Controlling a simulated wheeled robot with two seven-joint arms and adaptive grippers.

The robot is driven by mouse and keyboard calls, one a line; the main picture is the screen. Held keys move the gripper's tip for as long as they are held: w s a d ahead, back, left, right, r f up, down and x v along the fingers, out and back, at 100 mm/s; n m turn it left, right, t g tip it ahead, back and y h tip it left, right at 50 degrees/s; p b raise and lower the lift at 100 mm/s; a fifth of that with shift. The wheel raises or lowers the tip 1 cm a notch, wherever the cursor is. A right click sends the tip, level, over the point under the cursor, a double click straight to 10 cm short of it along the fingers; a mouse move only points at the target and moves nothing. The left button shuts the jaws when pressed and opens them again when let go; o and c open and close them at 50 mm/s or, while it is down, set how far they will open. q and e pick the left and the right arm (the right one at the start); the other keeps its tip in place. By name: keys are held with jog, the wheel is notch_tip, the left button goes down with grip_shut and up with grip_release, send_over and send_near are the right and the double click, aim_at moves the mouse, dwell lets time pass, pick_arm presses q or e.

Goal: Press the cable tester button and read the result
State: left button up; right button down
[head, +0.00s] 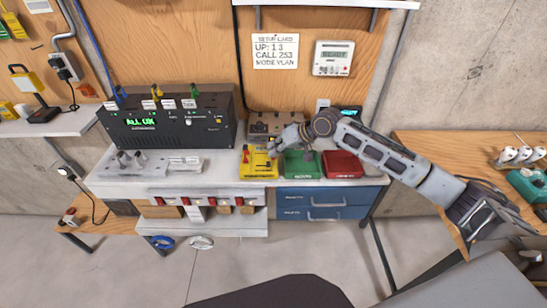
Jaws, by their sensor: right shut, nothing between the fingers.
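A black unit (170,118) with a lit green display (141,121) reading "ALL OK" stands at the back left of the bench. Coloured cables hang at its top; small buttons and labels sit on its face, too small to read surely. Which device is the cable tester I cannot tell for certain. My right gripper (274,149) is shut and empty, its fingertips pointing left over the back of a yellow tray (258,164), right of the black unit. Whether it touches anything I cannot tell. A brown-grey box (268,122) stands just behind it. My left gripper is not in view.
A green tray (303,166) and a red tray (343,166) sit right of the yellow one. A setup card (276,52) and a white meter (334,58) reading "READY" hang above. Blue drawers (325,207) are below. A grey fixture (133,163) stands front left.

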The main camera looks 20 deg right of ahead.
jog(key=shift+f, duration=0.15)
dwell(0.4)
jog(key=shift+r+p, duration=0.85)
jog(key=shift+p, duration=0.3)
jog(key=shift+r, duration=0.1)
notch_tip(320, 180, up, 5)
jog(key=p, duration=0.5)
dwell(0.4)
dwell(0.7)
